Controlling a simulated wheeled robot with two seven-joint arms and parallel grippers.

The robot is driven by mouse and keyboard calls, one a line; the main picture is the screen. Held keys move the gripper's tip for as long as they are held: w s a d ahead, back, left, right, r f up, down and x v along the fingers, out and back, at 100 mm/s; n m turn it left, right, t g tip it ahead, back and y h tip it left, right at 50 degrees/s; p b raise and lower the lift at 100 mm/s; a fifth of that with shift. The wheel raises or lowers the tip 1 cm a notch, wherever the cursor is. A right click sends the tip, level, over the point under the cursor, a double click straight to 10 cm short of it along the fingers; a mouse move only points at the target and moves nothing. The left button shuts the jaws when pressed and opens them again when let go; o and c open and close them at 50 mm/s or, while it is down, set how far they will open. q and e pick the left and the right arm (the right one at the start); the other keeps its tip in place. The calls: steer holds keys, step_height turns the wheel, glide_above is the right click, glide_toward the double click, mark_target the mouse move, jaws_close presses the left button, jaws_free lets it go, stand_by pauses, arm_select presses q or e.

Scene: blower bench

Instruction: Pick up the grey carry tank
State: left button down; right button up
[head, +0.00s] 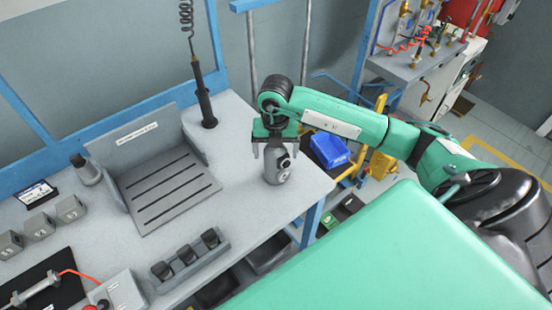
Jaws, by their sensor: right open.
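A small grey tank (278,172), which looks like the carry tank, stands upright on the light grey bench near its right end. It has a dark round fitting and a pale mark on its side. My right gripper (275,153) points down over the tank, with its fingers apart around the tank's upper part. I cannot tell whether either finger touches it. The gripper hides the tank's top. My left gripper is not in view.
Left of the tank is a slotted grey stand (170,192) with a raised back plate. A dark wand (206,108) hangs from a coiled cord behind. A rack of dark knobs (188,255) sits at the front. A blue bin (329,151) is beyond the bench's right edge.

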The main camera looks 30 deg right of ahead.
steer(key=shift+f, duration=0.25)
steer(key=c, duration=1.7)
steer(key=shift+w, duration=0.1)
jaws_close()
steer(key=shift+r, duration=0.15)
